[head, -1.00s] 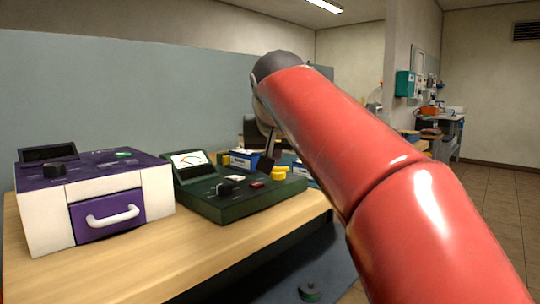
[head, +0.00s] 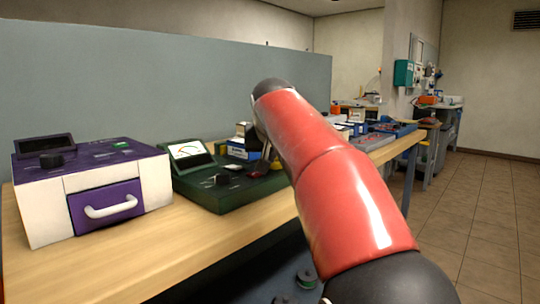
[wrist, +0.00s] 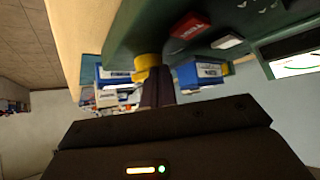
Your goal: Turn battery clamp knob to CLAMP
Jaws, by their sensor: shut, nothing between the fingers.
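The dark green tester (head: 237,190) with a slanted meter stands on the bench. A black knob (head: 222,179) is on its top. I cannot read which knob is the clamp knob. My gripper shows in the wrist view (wrist: 158,88), its dark fingers together and empty. Their tips are close to a yellow round part (wrist: 148,66) by the tester's edge; I cannot tell if they touch it. A red TEST button (wrist: 188,26) and a white switch (wrist: 227,42) show on the tester's panel. In the head view, my red arm hides the tester's right end and most of my gripper.
Blue and white boxes (head: 240,152) stand behind the tester. A grey partition (head: 100,80) closes the back.

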